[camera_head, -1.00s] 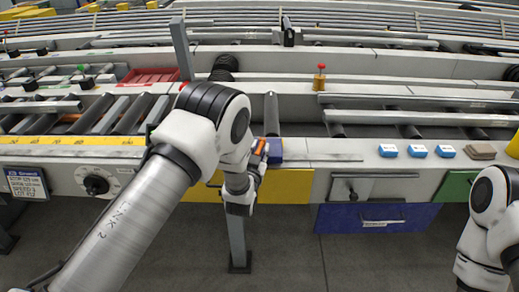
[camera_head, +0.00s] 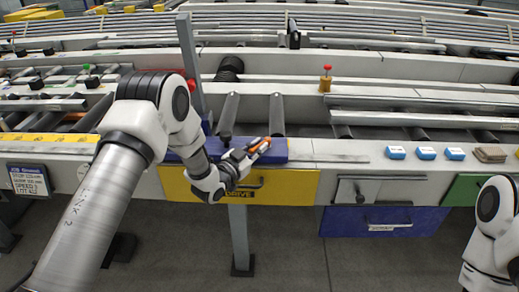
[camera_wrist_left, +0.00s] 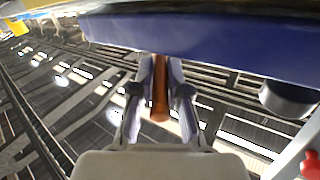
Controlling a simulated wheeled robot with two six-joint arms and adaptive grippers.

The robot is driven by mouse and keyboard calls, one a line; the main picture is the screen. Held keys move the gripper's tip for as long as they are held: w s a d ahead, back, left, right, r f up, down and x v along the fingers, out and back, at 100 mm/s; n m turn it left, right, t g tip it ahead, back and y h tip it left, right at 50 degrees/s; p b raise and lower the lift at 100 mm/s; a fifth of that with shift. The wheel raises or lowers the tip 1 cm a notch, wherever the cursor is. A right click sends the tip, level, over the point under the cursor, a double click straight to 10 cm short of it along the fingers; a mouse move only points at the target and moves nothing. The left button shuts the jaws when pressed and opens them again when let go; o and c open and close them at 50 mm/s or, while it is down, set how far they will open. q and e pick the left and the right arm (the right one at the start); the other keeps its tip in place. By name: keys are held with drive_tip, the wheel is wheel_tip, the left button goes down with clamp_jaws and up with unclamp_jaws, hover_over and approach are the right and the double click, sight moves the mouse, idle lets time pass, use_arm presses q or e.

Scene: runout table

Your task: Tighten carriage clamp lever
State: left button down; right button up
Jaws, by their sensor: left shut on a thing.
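The orange clamp lever (camera_head: 257,146) shows at the front edge of the blue carriage (camera_head: 275,152), above the yellow drawer panel. My left gripper (camera_head: 250,152) comes to it from the lower left and is shut on it. In the left wrist view the orange lever (camera_wrist_left: 160,88) lies between the two fingers, just below the blue carriage's face (camera_wrist_left: 220,42). The lever's pivot is hidden. My right arm shows at the right edge, but its gripper is outside the view.
A red-topped post (camera_head: 325,78) stands behind the carriage. Several small blue boxes (camera_head: 426,153) and a brown stack (camera_head: 489,154) sit on the right ledge. The yellow panel (camera_head: 290,186) and a blue drawer (camera_head: 380,220) are below. A grey post (camera_head: 190,65) rises near my left arm.

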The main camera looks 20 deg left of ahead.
use_arm(q)
drive_tip(key=c, duration=1.1)
unclamp_jaws()
drive_tip(key=shift+w, duration=0.1)
drive_tip(key=shift+c, duration=0.2)
